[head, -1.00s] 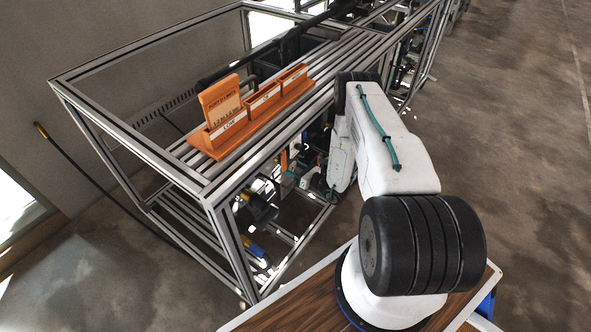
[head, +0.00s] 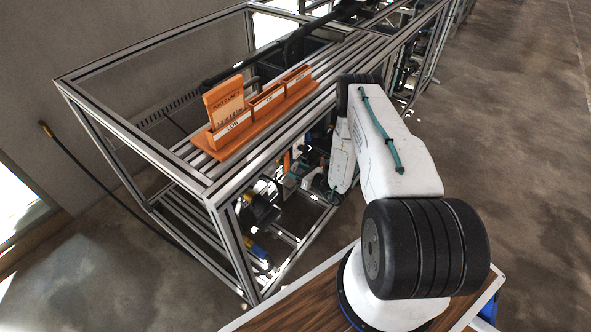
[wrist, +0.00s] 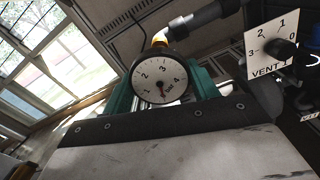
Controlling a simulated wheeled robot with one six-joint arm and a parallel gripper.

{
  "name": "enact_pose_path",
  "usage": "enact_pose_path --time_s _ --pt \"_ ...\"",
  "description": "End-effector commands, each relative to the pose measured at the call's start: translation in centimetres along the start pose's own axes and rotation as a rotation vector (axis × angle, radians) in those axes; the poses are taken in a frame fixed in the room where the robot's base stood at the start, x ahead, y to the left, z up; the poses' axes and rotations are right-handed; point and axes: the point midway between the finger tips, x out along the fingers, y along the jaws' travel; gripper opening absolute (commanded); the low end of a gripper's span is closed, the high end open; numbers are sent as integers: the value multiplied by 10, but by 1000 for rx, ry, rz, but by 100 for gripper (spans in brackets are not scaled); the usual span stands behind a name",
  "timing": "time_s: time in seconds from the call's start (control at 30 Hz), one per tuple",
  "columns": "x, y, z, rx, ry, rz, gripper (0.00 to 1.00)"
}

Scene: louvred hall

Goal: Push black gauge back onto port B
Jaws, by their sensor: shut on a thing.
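The black-rimmed gauge (wrist: 160,80) shows in the wrist view, its white dial with numbers and a red needle facing the camera. My gripper (wrist: 162,92) has its teal fingers on both sides of the gauge and is shut on it. A brass-yellow fitting (wrist: 160,40) shows just above the gauge, at the end of a dark pipe (wrist: 205,18). I cannot tell whether gauge and fitting touch or how far the gauge is seated. No port B label is readable by the fitting. In the head view the gauge cannot be made out among the parts under the rack top.
A white VENT 1 plate with a black knob (wrist: 272,46) is close on the right in the wrist view. In the head view, an orange holder (head: 258,124) with labelled slots and an upright card stands on the aluminium rack (head: 165,165). Rack posts surround the work area.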

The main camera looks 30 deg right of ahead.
Motion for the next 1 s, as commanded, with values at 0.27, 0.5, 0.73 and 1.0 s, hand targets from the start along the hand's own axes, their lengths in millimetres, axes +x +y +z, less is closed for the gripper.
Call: enact_pose_path --time_s 0.27,0.5,0.73,1.0 --pt "10 0 0 -1 -1 1 0" --pt "19 0 0 -1 -1 1 0" --pt "21 0 0 0 -1 0 0" --pt "21 0 0 0 -1 0 84"
